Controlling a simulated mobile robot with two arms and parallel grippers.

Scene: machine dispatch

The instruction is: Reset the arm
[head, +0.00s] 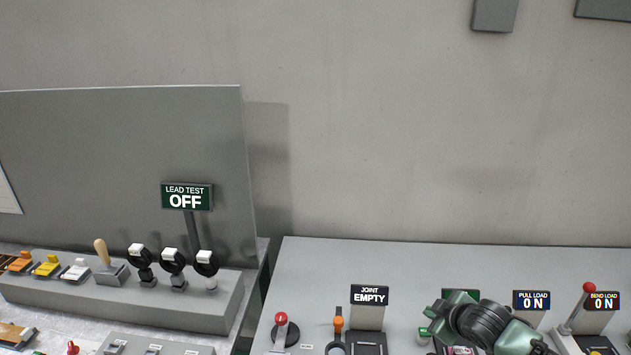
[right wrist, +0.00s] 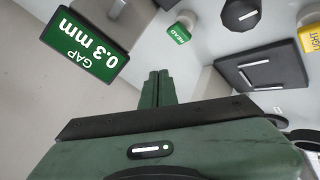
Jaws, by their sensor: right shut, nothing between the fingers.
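My right gripper (head: 430,322) shows at the lower right of the head view, green with a dark wrist, over the right-hand bench. In the right wrist view its two green fingers (right wrist: 158,88) are together, with nothing between them. A green "GAP 0.3 mm" sign (right wrist: 86,51) stands beside the fingers in that view. In the head view the arm partly hides a green sign and the devices below it. My left gripper is not in view.
The right-hand bench (head: 330,262) carries a "JOINT EMPTY" sign (head: 369,295), a "PULL LOAD ON" sign (head: 531,300), a "BEND LOAD ON" sign (head: 602,301) and a red-knobbed lever (head: 588,288). The left bench has several switches and a "LEAD TEST OFF" sign (head: 187,197). The bench's back is clear.

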